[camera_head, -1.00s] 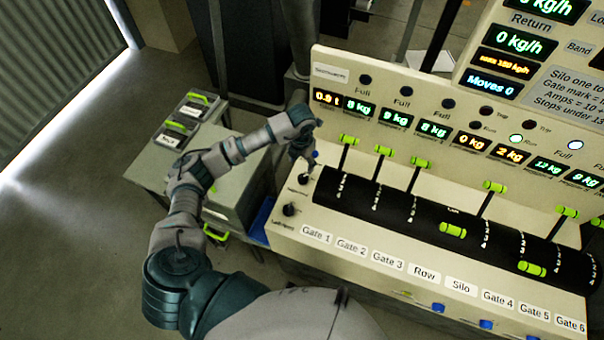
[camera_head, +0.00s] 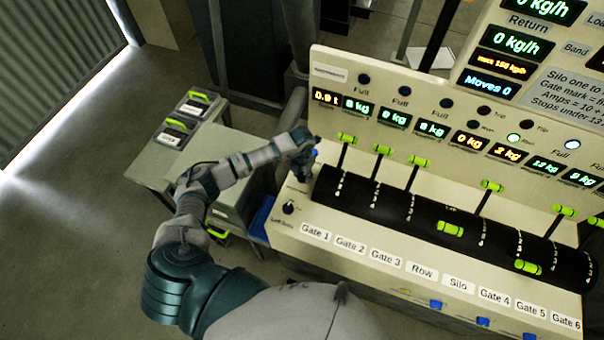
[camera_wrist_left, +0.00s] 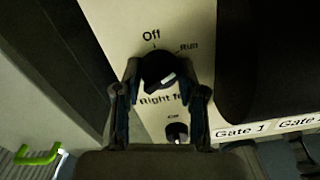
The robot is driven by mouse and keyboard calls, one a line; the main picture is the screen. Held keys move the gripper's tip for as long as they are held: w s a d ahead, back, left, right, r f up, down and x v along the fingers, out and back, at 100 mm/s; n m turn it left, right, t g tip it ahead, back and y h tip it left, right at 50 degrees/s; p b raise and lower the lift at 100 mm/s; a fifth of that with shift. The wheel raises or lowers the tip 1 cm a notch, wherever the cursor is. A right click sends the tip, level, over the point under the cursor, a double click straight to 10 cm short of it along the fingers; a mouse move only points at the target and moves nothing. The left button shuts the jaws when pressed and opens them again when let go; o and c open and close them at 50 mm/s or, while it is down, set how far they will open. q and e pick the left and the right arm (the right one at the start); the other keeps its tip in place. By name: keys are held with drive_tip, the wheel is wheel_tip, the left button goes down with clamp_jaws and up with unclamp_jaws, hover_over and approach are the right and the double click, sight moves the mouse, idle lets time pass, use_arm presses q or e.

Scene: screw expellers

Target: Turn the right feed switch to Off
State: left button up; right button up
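The right feed switch is a dark round knob (camera_wrist_left: 154,66) on the cream panel, seen in the left wrist view. "Off" is printed above it and "Run" to its upper right. A pale mark shows on its lower right side; I cannot tell surely which label it is set to. My left gripper (camera_wrist_left: 160,86) has its two fingers spread, one on each side of the knob; contact cannot be told. In the head view my left gripper (camera_head: 303,163) covers this switch at the panel's left end. My right gripper is not in view.
The left feed switch (camera_head: 289,207) is just below, and shows in the left wrist view (camera_wrist_left: 177,133). Gate levers with green handles (camera_head: 346,138) and a black drum (camera_head: 400,205) stand to the right. A grey table (camera_head: 165,160) with green-handled boxes is at left.

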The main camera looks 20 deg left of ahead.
use_arm(q)
drive_tip(key=c, duration=0.3)
drive_tip(key=shift+n, duration=0.4)
drive_tip(key=n, duration=0.4)
drive_tip(key=shift+n, duration=0.4)
drive_tip(key=n, duration=0.3)
drive_tip(key=shift+p, duration=0.4)
drive_tip(key=shift+n+p, duration=0.3)
drive_tip(key=shift+n, duration=1.4)
drive_tip(key=o, duration=1.1)
